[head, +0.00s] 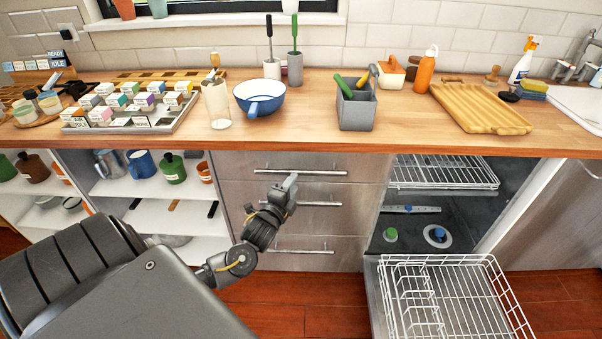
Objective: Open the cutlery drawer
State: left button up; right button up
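A stack of three steel-fronted drawers stands below the worktop, and all three look shut. The top drawer (232,164), the middle drawer (350,195) and the bottom drawer (345,258) each have a horizontal bar handle. No marking shows which one holds cutlery. My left gripper (290,183) is in front of the stack, just below the top handle (320,172) and overlapping the left part of the middle handle (325,202) in the picture. I cannot tell whether it touches either handle or how far apart its fingers are. My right gripper is not in view.
An open dishwasher with its white lower rack (465,300) pulled out stands right of the drawers. Open shelves (150,187) with mugs and jars are on the left. The wooden worktop (300,125) holds a blue bowl (262,97), a grey utensil holder (357,112) and a cutting board (480,108).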

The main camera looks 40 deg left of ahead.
aim_at(300, 174)
pick_arm(q)
jog(key=x, duration=0.5)
jog(key=shift+w+a, duration=0.1)
jog(key=shift+w, duration=0.3)
jog(key=shift+w+a, duration=0.15)
jog(key=shift+w, duration=0.45)
jog(key=shift+c, duration=0.6)
jog(key=c, duration=0.5)
grip_shut()
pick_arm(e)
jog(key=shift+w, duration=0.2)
